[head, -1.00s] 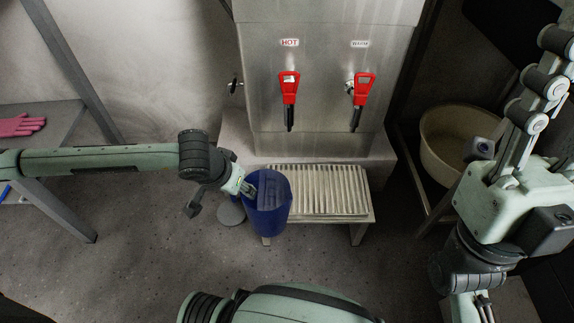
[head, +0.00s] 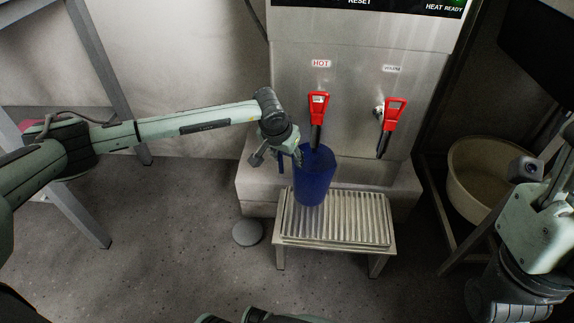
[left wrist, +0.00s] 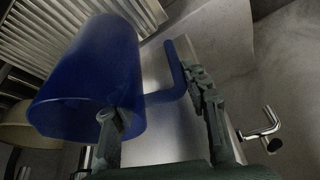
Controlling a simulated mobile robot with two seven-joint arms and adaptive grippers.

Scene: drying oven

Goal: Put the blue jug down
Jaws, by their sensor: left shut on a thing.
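The blue jug (head: 314,182) is upright under the red hot tap (head: 318,105), with its mouth close to the spout. Its base overlaps the left part of the slatted metal stand (head: 340,220); I cannot tell whether it touches the slats. My left gripper (head: 296,156) is at the jug's upper left, shut on its handle. In the left wrist view the jug (left wrist: 95,75) fills the left side, and the handle (left wrist: 173,72) runs between the fingers (left wrist: 160,108). My right gripper (head: 535,225) is at the right edge, its fingers cut off.
The steel water heater (head: 360,70) stands behind the stand, with a second red tap (head: 393,115) to the right. A beige basin (head: 480,180) stands at right. A grey disc (head: 247,232) lies on the floor left of the stand. The right part of the slats is bare.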

